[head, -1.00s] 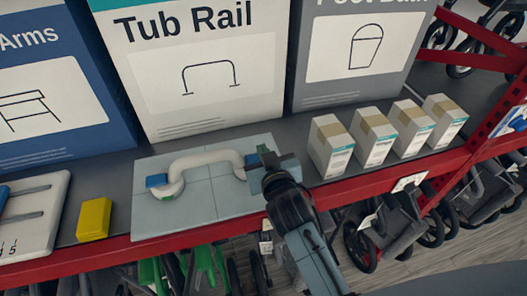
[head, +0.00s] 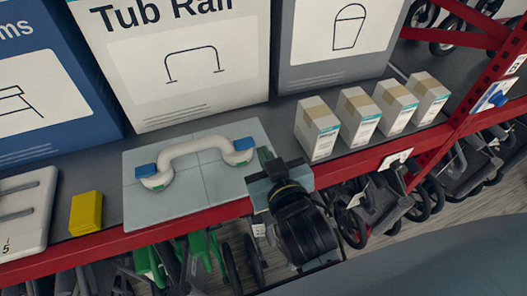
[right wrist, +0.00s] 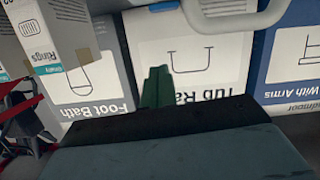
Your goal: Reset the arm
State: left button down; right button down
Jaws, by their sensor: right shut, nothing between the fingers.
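My right gripper (head: 265,157) is shut and empty, its green fingertips just right of the grey tiled panel (head: 221,190) at the shelf's front. A white grab handle (head: 192,148) with blue tabs at both ends sits on that panel, apart from the gripper. In the right wrist view the shut green fingertips (right wrist: 156,87) point toward the upside-down Tub Rail box (right wrist: 222,62). The white handle (right wrist: 230,18) crosses the top of that view. My left gripper is not in view.
Several small white boxes (head: 318,133) stand right of my gripper. A yellow block (head: 86,213) and a white board (head: 25,215) lie at left. Large boxes line the back. The red shelf edge (head: 190,222) runs below, with wheeled items under it.

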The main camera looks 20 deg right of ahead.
dwell(0.4)
jog(key=s+d+f+n+g, duration=0.1)
jog(key=s+d+f+g, duration=0.3)
jog(key=s+f+g, duration=0.25)
jog(key=s+d+f+g, duration=0.5)
jog(key=s+f, duration=0.1)
jog(key=s, duration=0.2)
notch_tip(320, 180, down, 33)
jog(key=s+g+b, duration=0.2)
jog(key=s+b, duration=0.1)
jog(key=b, duration=0.5)
jog(key=s+d+f+b, duration=0.1)
jog(key=s+f+b, duration=0.2)
jog(key=s+f, duration=0.5)
jog(key=s+d+f+b, duration=0.1)
jog(key=s+f+b, duration=0.3)
jog(key=s+f, duration=0.4)
notch_tip(320, 180, down, 6)
jog(key=shift+d+f+n+g+y, duration=0.1)
jog(key=shift+d+n+g+y, duration=0.2)
jog(key=shift+d+g, duration=0.1)
